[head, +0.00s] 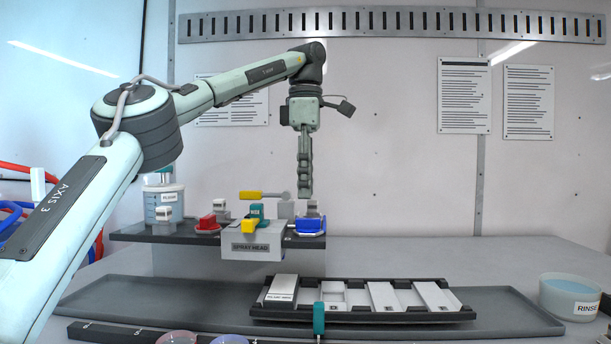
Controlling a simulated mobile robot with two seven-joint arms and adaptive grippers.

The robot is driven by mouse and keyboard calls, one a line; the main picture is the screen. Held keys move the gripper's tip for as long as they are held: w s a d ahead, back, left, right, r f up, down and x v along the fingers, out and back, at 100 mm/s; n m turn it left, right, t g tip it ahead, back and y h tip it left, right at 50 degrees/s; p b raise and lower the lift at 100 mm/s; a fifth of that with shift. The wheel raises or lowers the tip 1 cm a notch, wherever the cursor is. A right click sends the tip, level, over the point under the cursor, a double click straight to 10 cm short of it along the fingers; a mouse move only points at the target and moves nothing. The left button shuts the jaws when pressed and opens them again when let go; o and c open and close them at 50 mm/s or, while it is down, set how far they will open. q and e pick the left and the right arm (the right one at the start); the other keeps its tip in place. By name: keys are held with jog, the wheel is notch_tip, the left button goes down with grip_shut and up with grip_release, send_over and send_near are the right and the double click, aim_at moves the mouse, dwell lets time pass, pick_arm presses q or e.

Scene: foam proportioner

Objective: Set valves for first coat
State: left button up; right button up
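The spray head block (256,247) stands on a dark shelf (160,238), with a small teal and yellow valve handle (253,219) on top. A red valve handle (208,223) sits left of it and a blue valve handle (311,226) right of it. A yellow lever (263,195) points left from a grey post (286,208) behind the block. My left gripper (305,194) hangs fingers down above the right part of the shelf, near the blue handle. Its fingers line up in this view, so its opening is unclear, and nothing shows in it. My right gripper is out of view.
A black rack with light panels (385,298) lies in a long grey tray (505,322). A teal upright handle (319,318) stands in front. A rinse bowl (569,297) is at right, a labelled container (163,198) at left. The right table is mostly clear.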

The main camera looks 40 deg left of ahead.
pick_arm(q)
jog(key=shift+r, duration=1)
